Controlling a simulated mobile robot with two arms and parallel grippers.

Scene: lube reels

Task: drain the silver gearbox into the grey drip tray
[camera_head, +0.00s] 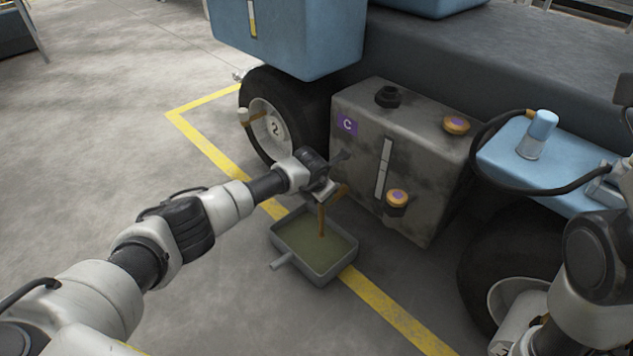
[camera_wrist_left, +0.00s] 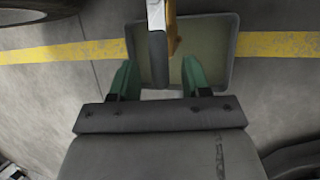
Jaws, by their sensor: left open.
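The silver gearbox (camera_head: 428,165) is a dirty grey box with a purple "C" label, a black cap on top and a pale vertical sight strip. The grey drip tray (camera_head: 348,268) lies on the floor at its lower left, holding olive-coloured fluid; it also shows in the left wrist view (camera_wrist_left: 233,70). A brown stream (camera_head: 322,220) falls into the tray. My left gripper (camera_head: 333,190) is beside the gearbox's left side, above the tray. In the left wrist view its green fingers (camera_wrist_left: 157,78) are apart, with a pale bar (camera_wrist_left: 156,25) beyond them. The gripper hides the stream's source.
Two orange caps with purple centres, one on top (camera_head: 456,125) and one on the front (camera_head: 397,197), stick out from the gearbox. A black wheel (camera_head: 285,105) stands left of it. A blue shelf (camera_head: 500,150) with a hose is on the right.

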